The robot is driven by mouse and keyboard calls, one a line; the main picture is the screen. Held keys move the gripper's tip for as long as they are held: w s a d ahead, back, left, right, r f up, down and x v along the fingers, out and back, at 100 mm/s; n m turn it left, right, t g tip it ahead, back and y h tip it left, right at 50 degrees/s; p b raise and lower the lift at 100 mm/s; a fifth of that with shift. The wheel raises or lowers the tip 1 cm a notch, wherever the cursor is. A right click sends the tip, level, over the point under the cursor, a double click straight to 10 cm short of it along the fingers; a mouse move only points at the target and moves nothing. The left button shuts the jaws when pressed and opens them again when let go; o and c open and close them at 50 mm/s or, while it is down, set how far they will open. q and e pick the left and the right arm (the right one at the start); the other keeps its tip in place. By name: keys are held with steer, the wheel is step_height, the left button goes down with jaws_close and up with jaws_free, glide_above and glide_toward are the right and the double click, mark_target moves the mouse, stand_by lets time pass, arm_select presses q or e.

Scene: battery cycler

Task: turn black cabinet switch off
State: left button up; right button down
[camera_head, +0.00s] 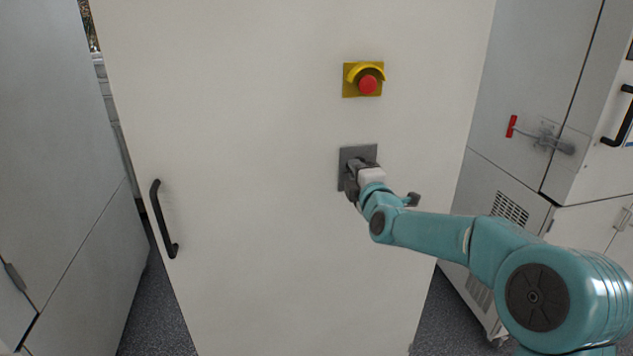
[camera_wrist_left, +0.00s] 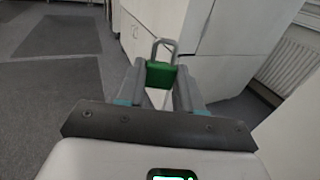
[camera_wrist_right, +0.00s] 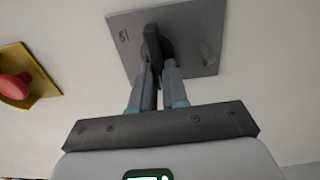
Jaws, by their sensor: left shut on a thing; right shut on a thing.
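The black cabinet switch (camera_wrist_right: 153,45) is a dark knob on a square grey plate (camera_wrist_right: 198,25), seen close in the right wrist view. In the head view, the plate (camera_head: 368,152) is on the front of the white cabinet. My right gripper (camera_wrist_right: 157,72) is shut on the knob; it also shows in the head view (camera_head: 352,180), hiding most of the knob. My left gripper (camera_wrist_left: 159,68) is shut on a green padlock (camera_wrist_left: 161,76) with a grey shackle, away from the switch.
A red emergency button (camera_head: 368,84) on a yellow mount sits above the switch. A black door handle (camera_head: 162,220) is at the cabinet's left. Another cabinet with a red-ended lever (camera_head: 512,126) stands at the right. Grey floor is open at the left in the left wrist view.

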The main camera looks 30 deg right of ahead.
steer(key=c, duration=1.1)
jaws_free()
steer(key=shift+d, duration=0.1)
steer(key=shift+c, duration=0.2)
steer(key=b+v, duration=0.3)
steer(key=v, duration=0.9)
